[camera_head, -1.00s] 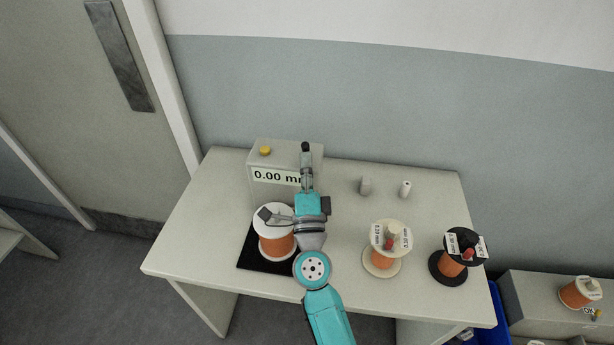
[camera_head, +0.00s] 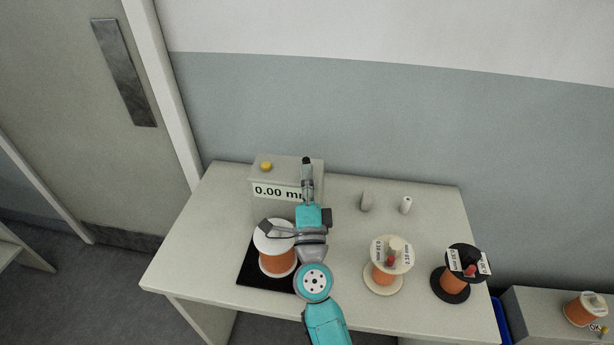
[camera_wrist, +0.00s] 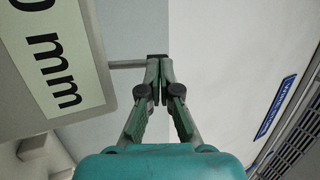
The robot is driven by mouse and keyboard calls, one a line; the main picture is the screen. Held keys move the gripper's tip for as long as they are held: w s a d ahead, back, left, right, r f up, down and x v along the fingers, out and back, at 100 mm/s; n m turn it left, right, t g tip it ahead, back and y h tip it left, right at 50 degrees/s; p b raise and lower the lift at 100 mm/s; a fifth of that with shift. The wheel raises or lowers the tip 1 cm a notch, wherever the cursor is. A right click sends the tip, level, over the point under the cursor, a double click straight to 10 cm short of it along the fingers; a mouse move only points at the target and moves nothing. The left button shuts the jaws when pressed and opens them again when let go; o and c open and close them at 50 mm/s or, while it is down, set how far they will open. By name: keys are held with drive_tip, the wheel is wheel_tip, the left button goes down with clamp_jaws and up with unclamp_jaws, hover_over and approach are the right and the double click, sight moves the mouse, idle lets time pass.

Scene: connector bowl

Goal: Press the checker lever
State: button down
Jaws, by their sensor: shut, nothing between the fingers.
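The checker (camera_head: 275,180) is a grey box at the back of the table. Its display reads 0.00 mm, partly covered by my arm, and a yellow button (camera_head: 266,166) sits on top. My gripper (camera_head: 307,178) is at the box's right side, fingers pointing toward the wall. In the wrist view my gripper (camera_wrist: 154,84) is shut and empty. A thin grey lever rod (camera_wrist: 127,64) comes in from the checker's side and ends in a dark block (camera_wrist: 157,57) at my fingertips. I cannot tell whether they touch.
A white-flanged copper spool (camera_head: 276,262) stands on a black mat (camera_head: 252,273) before the checker. A cream-based spool (camera_head: 384,275) and a black spool (camera_head: 455,281) stand to the right. The table's left side is clear.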

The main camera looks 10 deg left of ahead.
sight(309, 162)
drive_tip(key=shift+w+r, duration=0.1)
drive_tip(key=shift+r, duration=0.05)
drive_tip(key=shift+w+r, duration=0.6)
drive_tip(key=shift+w, duration=0.05)
drive_tip(key=shift+x, duration=0.8)
drive_tip(key=shift+d, duration=0.15)
drive_tip(key=shift+r, duration=0.15)
